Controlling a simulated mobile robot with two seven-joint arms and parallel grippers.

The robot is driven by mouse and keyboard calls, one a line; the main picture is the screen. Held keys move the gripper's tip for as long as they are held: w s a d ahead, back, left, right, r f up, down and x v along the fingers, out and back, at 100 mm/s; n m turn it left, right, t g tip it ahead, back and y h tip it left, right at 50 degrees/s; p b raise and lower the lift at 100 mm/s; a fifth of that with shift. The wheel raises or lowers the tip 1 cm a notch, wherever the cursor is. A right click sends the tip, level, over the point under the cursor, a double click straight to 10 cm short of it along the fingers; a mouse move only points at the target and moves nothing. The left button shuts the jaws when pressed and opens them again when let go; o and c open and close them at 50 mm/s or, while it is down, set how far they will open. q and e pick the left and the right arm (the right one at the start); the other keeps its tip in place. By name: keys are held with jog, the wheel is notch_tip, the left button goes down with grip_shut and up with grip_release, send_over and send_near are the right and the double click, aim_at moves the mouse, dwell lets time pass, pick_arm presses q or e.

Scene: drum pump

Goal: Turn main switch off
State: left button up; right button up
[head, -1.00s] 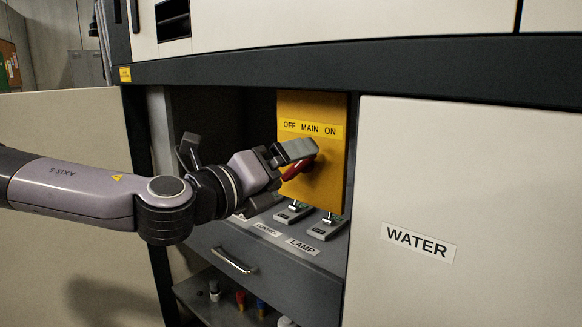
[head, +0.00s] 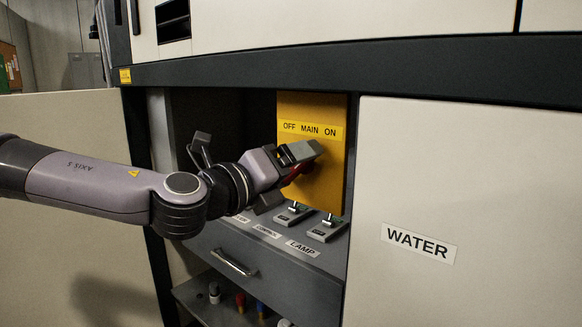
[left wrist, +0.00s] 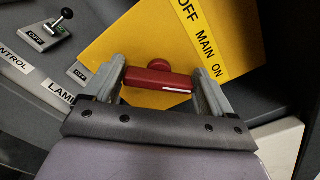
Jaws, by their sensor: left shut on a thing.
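The main switch is a red handle (head: 297,173) on a yellow panel (head: 328,185) labelled OFF, MAIN, ON. The handle shows more clearly in the left wrist view (left wrist: 155,80), with a white mark near its right end. My left gripper (head: 288,168) is shut on the handle, one finger at each end of it. In the head view the fingers and wrist hide most of the handle. In the left wrist view the white-marked end lies on the ON side of the label. My right gripper is not in view.
Toggle switches (head: 328,229) stand on a grey ledge just below the yellow panel, close under my gripper. A drawer handle (head: 233,262) is lower down. A cream WATER panel (head: 470,190) bounds the recess on the right.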

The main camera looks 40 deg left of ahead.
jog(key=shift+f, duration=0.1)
pick_arm(q)
jog(key=n+b, duration=0.3)
jog(key=n, duration=0.3)
jog(key=n+b, duration=0.4)
jog(key=n, duration=0.2)
jog(key=f+n+b, duration=0.1)
jog(key=n+b, duration=0.2)
jog(key=n, duration=0.3)
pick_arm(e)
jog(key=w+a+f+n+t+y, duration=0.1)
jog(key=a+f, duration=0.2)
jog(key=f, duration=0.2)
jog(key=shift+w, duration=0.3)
pick_arm(q)
jog(key=shift+r, duration=0.1)
jog(key=o, duration=0.9)
jog(key=shift+c, duration=0.2)
